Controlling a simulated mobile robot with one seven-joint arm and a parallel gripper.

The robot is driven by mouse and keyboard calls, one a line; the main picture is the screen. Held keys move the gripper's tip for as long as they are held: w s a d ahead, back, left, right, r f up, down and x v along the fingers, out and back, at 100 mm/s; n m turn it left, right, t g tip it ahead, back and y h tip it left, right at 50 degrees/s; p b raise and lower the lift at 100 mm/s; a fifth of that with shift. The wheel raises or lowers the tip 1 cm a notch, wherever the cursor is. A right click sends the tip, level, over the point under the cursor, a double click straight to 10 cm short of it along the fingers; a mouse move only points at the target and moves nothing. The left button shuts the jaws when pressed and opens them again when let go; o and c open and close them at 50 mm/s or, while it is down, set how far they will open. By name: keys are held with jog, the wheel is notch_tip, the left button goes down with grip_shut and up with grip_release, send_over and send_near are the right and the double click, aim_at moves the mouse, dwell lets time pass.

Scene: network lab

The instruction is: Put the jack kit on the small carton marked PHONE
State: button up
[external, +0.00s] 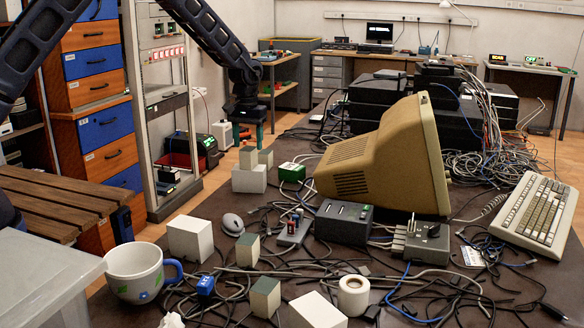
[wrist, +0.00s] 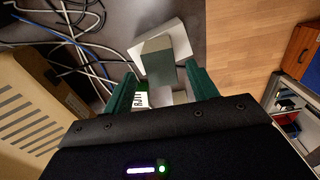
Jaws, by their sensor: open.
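My gripper (external: 248,134) points down with its two green fingers apart, just above a small grey-and-white carton (external: 248,157). In the wrist view this carton (wrist: 157,58) shows between the open fingers, and nothing is seen gripped. It appears to stand on or against a larger white carton (external: 249,179), with a second small carton (external: 265,157) beside it. A green box with a white label (external: 292,172), possibly the jack kit, lies to the right; its label shows partly in the wrist view (wrist: 141,99), beside one finger. I cannot read PHONE on any carton.
The beige monitor (external: 385,158) stands right of the cartons. The table edge lies close to the stack.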

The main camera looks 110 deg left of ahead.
aim_at(248, 149)
notch_tip(248, 149, up, 7)
jog(key=shift+f, duration=0.15)
jog(key=w+d+r+m+t, duration=0.15)
jog(key=w+d+r, duration=0.25)
jog(key=d+r, duration=0.4)
jog(key=w+d+r+m+g, duration=0.1)
jog(key=w+d+r+m, duration=0.3)
jog(key=d, duration=0.6)
jog(key=s+d+r+m+t, duration=0.1)
jog(key=d+r, duration=0.4)
jog(key=d, duration=0.4)
jog(key=d+r+m+t, duration=0.1)
jog(key=d+r+m, duration=0.1)
jog(key=d+r, duration=0.5)
jog(key=s+d+r+m, duration=0.15)
jog(key=s+d, duration=0.25)
jog(key=d, duration=0.6)
jog(key=s+d+r+m, duration=0.1)
jog(key=s+d+m, duration=0.25)
jog(key=d, duration=0.65)
jog(key=s+d+f+m+t, duration=0.2)
jog(key=s+d+m, duration=0.2)
jog(key=s+d, duration=0.7)
jog(key=s, duration=0.2)
jog(key=shift+s+f, duration=0.25)
jog(key=shift+s, duration=0.1)
